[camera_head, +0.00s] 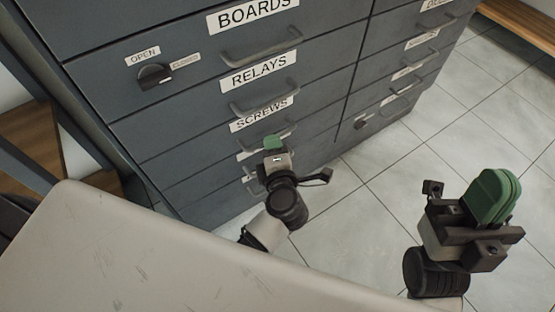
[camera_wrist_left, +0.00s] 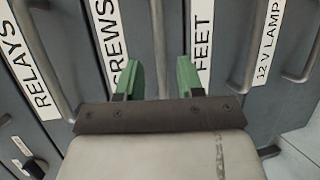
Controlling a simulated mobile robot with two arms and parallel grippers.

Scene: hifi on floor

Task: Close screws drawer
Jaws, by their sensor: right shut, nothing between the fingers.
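The screws drawer (camera_head: 195,145) is a dark grey front in the cabinet, labelled SCREWS, below the relays drawer. In the head view I cannot tell how far it stands out. My left gripper (camera_head: 275,143) is at this drawer and partly hides its handle. In the left wrist view its green fingers (camera_wrist_left: 158,78) are apart, with the screws drawer's handle (camera_wrist_left: 157,45) showing between them; I cannot tell whether they touch it. The SCREWS label (camera_wrist_left: 112,40) is partly hidden there by a finger. My right gripper (camera_head: 493,196) is shut and empty, over the floor away from the cabinet.
The relays drawer handle (camera_head: 265,97) and boards drawer handle (camera_head: 262,47) project above. A knob (camera_head: 155,75) sits between OPEN and CLOSED labels. The feet drawer's label (camera_wrist_left: 203,45) is beside the screws drawer in the wrist view. Tiled floor (camera_head: 375,185) is clear at right.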

